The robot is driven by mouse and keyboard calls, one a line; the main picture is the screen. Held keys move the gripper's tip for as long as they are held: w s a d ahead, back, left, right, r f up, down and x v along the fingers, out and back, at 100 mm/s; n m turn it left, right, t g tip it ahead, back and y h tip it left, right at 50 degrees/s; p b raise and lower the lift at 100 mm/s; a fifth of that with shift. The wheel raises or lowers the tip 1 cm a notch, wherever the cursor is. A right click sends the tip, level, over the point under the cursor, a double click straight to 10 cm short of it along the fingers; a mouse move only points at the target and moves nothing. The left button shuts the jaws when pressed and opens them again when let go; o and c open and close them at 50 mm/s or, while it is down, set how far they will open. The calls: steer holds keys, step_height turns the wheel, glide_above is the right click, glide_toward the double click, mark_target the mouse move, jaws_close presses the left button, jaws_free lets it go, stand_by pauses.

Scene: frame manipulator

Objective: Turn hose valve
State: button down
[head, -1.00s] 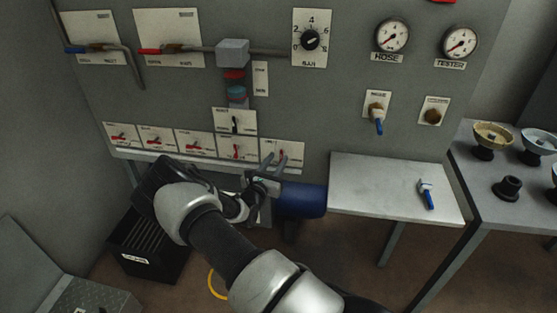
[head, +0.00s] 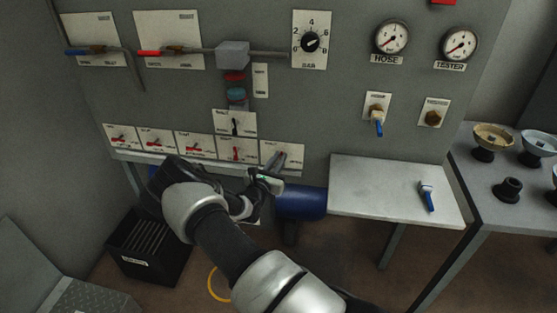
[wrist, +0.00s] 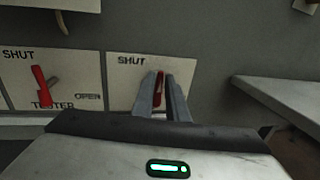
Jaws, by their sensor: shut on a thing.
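The rightmost valve of the lower row has a red lever (wrist: 159,88) on a white plate (wrist: 122,68). The plate reads SHUT at upper left; its lower part is hidden behind my gripper. My gripper (wrist: 163,82) has one grey finger on each side of the lever and is shut on it. The lever looks about upright in the wrist view. In the head view, my gripper (head: 280,160) reaches this plate (head: 296,155) from below and mostly hides the lever.
The neighbouring TESTER valve (wrist: 40,85) has a tilted red lever close on the left. A grey side table (head: 385,185) with a blue-handled part (head: 427,195) stands to the right. A blue cylinder (head: 300,203) is below the panel. The HOSE gauge (head: 391,37) is above.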

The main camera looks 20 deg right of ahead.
steer(key=shift+s+d+f+m+y+p, duration=0.35)
steer(key=shift+m+y+p, duration=0.4)
steer(key=shift+m, duration=1.8)
steer(key=shift+s+d+f+m+y+p, duration=0.4)
steer(key=shift+m+p, duration=0.6)
steer(key=shift+m, duration=1.6)
steer(key=shift+s+d+f+m+y+p, duration=0.15)
steer(key=shift+d+m+y+p, duration=0.5)
steer(key=shift+m, duration=1.9)
steer(key=shift+a, duration=0.3)
steer(key=c, duration=1.7)
jaws_free()
steer(key=shift+c, duration=0.2)
